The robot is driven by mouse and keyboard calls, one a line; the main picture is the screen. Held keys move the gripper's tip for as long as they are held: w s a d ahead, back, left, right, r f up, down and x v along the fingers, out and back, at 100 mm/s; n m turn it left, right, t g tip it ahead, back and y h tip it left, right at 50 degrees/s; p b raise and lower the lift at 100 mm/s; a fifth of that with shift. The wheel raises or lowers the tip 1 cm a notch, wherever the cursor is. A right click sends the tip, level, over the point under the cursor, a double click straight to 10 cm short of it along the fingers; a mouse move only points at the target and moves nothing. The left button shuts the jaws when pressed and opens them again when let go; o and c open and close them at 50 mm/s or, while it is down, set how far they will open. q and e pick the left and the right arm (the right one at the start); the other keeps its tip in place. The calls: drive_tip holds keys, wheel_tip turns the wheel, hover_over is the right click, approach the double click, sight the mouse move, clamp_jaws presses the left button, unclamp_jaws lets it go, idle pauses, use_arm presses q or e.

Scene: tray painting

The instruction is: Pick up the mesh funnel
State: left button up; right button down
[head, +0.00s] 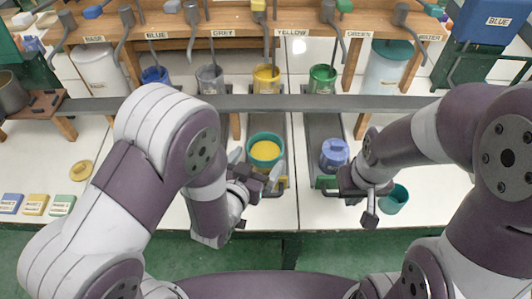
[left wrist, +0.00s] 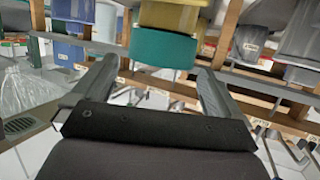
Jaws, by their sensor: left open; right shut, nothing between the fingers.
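A round teal piece with a yellow inside (head: 265,137), which looks like the mesh funnel, stands in front of the shelf near the middle. I cannot make out any mesh. In the left wrist view its teal band (left wrist: 158,53) shows with a yellow body against it, seemingly a can under it. My left gripper (head: 257,166) is open, its fingers to either side of the teal piece's near part. In the left wrist view the gripper (left wrist: 157,76) has nothing clasped, and the teal band lies just beyond the fingertips. My right gripper (head: 369,219) is shut and empty, beside a teal cup (head: 395,200).
Blue, grey, yellow and green cups (head: 322,80) line the back beyond a grey rail (head: 300,103). A yellow piece (head: 81,170) and small labelled blocks (head: 35,204) lie at the left.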

sight(271, 138)
use_arm(q)
drive_tip(key=x, duration=0.6)
drive_tip(key=shift+w, duration=0.35)
drive_tip(key=shift+s+r, duration=0.1)
drive_tip(key=shift+r, duration=0.05)
drive_tip(key=shift+c, duration=0.3)
drive_tip(key=c, duration=0.7)
drive_tip(key=shift+r, duration=0.1)
